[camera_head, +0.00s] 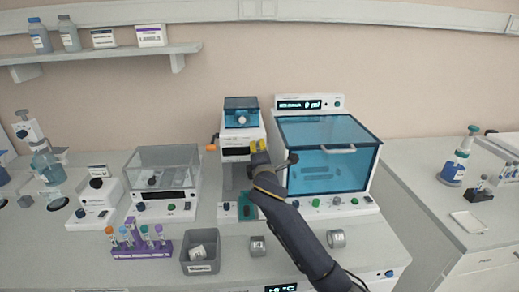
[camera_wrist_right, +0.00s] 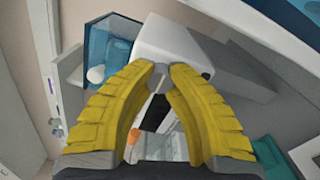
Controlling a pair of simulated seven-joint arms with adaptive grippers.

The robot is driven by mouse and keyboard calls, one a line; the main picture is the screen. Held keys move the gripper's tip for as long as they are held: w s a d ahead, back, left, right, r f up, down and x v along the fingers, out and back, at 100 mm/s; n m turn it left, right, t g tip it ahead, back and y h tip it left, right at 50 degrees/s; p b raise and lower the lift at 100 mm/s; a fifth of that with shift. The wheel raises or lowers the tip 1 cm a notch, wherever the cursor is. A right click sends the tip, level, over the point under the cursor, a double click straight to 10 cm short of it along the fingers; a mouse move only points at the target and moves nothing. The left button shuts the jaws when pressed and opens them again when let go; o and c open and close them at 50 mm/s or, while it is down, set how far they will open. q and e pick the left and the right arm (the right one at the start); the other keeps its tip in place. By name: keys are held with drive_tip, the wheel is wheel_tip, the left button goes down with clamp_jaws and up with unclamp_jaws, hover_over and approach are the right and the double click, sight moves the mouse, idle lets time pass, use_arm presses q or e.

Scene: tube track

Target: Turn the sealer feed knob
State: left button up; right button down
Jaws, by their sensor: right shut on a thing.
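The sealer (camera_head: 233,152) is a white upright machine with a blue clear hood (camera_head: 241,105) and an orange handle (camera_head: 211,148) on its left side. My right gripper (camera_head: 257,146) has yellow fingers and is at the sealer's right front. In the right wrist view, its fingertips (camera_wrist_right: 159,72) are closed around a small grey knob (camera_wrist_right: 158,82) against the white body. Most of the knob is hidden by the fingers. My left gripper is not in view.
A large blue-windowed cabinet (camera_head: 325,150) stands close on the right of the sealer. A clear-lidded box (camera_head: 163,172) stands to the left. A purple tube rack (camera_head: 140,250) and a grey bin (camera_head: 200,262) are in front. Some bench front is free.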

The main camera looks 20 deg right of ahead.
drive_tip(key=c, duration=1.1)
unclamp_jaws()
drive_tip(key=shift+c, duration=0.2)
drive_tip(key=s+a, duration=0.2)
drive_tip(key=s, duration=0.9)
drive_tip(key=shift+s+a, duration=0.2)
drive_tip(key=shift+s, duration=0.2)
